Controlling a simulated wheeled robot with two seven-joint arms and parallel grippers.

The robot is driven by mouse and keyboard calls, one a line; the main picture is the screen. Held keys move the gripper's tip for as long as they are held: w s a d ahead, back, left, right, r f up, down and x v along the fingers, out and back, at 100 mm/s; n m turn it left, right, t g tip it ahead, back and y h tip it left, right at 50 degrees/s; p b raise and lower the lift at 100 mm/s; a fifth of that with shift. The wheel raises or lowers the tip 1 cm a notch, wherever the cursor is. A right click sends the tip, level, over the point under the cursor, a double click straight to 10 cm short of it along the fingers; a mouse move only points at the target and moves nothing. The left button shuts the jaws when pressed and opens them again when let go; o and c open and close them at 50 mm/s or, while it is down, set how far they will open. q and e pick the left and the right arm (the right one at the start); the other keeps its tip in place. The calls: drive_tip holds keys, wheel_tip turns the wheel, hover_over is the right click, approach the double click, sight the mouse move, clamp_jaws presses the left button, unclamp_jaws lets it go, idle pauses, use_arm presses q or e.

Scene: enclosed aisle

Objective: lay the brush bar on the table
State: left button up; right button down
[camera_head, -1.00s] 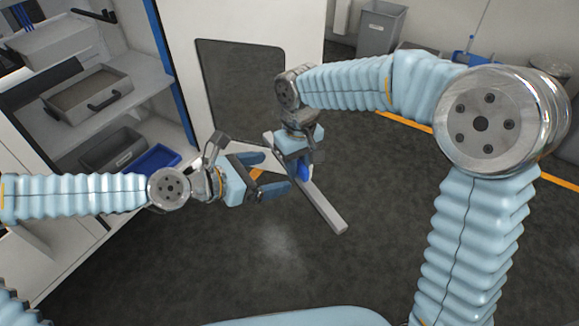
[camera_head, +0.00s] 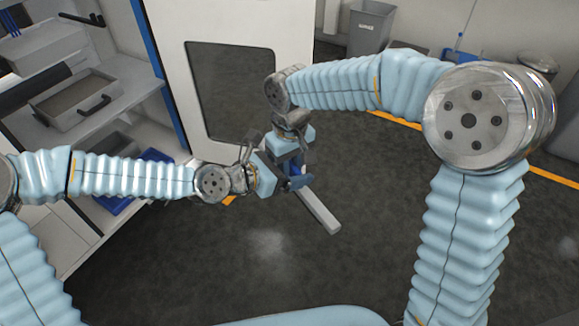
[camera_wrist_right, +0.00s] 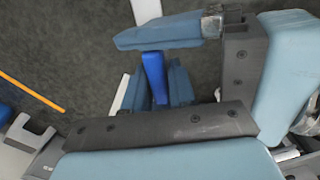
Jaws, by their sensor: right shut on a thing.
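The brush bar is a long pale grey bar (camera_head: 322,212) that slants down to the right in the head view. A bright blue part of it (camera_wrist_right: 155,75) shows in the right wrist view. My right gripper (camera_head: 292,168) is shut on the bar and holds it above the floor. My left gripper (camera_head: 287,180) is at the bar, just below and left of the right one. Its fingers look apart, on either side of the blue part; whether they touch is hidden. I cannot make out a table.
A shelf unit with a grey drawer box (camera_head: 75,100) and a blue bin (camera_head: 118,202) stands at the left. A white cabinet with a dark panel (camera_head: 232,92) stands behind the grippers. A grey waste bin (camera_head: 369,28) is at the back. The dark floor in front is clear.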

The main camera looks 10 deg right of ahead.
use_arm(q)
drive_tip(key=shift+a+f, duration=0.1)
drive_tip(key=shift+f, duration=0.05)
drive_tip(key=c, duration=0.9)
use_arm(e)
drive_tip(key=shift+d, duration=0.1)
use_arm(q)
drive_tip(key=shift+c, duration=0.7)
use_arm(e)
drive_tip(key=c, duration=1.2)
unclamp_jaws()
drive_tip(key=shift+c, duration=0.2)
drive_tip(key=o, duration=0.4)
